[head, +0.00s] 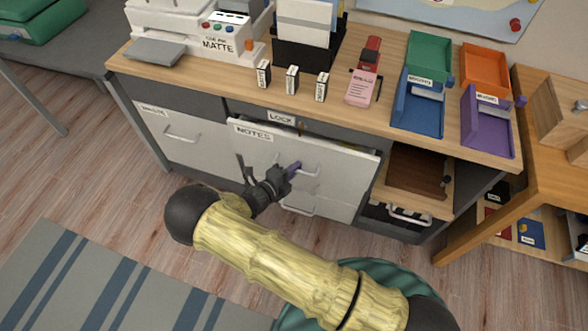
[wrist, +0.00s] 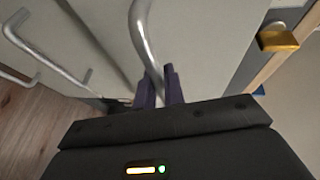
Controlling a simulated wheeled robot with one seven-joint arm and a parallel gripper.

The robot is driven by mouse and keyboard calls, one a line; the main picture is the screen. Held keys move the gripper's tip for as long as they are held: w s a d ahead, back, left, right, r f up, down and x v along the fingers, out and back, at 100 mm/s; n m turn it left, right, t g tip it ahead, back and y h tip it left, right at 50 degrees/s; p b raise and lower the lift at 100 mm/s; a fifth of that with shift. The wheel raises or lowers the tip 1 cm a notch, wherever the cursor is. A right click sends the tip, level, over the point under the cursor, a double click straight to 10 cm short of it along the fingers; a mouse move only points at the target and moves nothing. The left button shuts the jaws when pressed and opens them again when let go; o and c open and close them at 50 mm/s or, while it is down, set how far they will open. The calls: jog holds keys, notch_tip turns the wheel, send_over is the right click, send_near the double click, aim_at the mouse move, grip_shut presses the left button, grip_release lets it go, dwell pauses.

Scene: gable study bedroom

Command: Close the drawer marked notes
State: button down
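The drawer marked notes (head: 345,160) is in the middle of the head view. Its white front stands out from the desk body, so it is partly open. Its metal handle (head: 312,173) runs across the front and shows large in the wrist view (wrist: 143,38). My gripper (head: 291,171) is at this handle. In the wrist view my gripper (wrist: 160,88) has a purple finger on each side of the bar, close against it, and looks shut on it. Part of the handle is hidden by the fingers.
A label reading lock (head: 281,118) is above the notes drawer. A white drawer (head: 180,138) is at its left. Trays, small boxes and a printer stand on the desktop (head: 335,111). Floor is free at the left.

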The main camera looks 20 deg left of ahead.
aim_at(299, 159)
jog(key=w, duration=0.4)
jog(key=shift+d, duration=0.2)
jog(key=shift+w+r, duration=0.1)
jog(key=c, duration=1.5)
grip_release()
jog(key=p+v, duration=0.1)
jog(key=v, duration=1.6)
